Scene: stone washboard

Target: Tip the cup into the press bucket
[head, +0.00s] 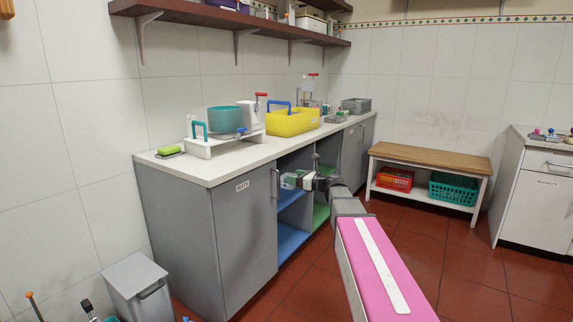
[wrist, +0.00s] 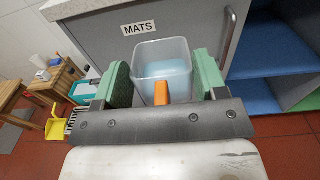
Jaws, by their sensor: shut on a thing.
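My gripper (wrist: 163,76) has green pads and is shut on a clear, square-mouthed cup (wrist: 182,50) with an orange handle (wrist: 161,92). Something pale blue shows inside the cup. In the head view my gripper (head: 298,181) is in front of the open shelves below the counter; the cup is hard to make out there. I cannot tell for sure which is the press bucket. Both are higher than my gripper and behind it.
A grey cabinet door marked MATS (head: 243,235) and the white counter edge (head: 210,183) are close to my gripper. A green sponge (head: 169,150) lies at the counter's left end. A grey bin (head: 136,288) stands on the floor. A wooden bench (head: 430,160) holds baskets.

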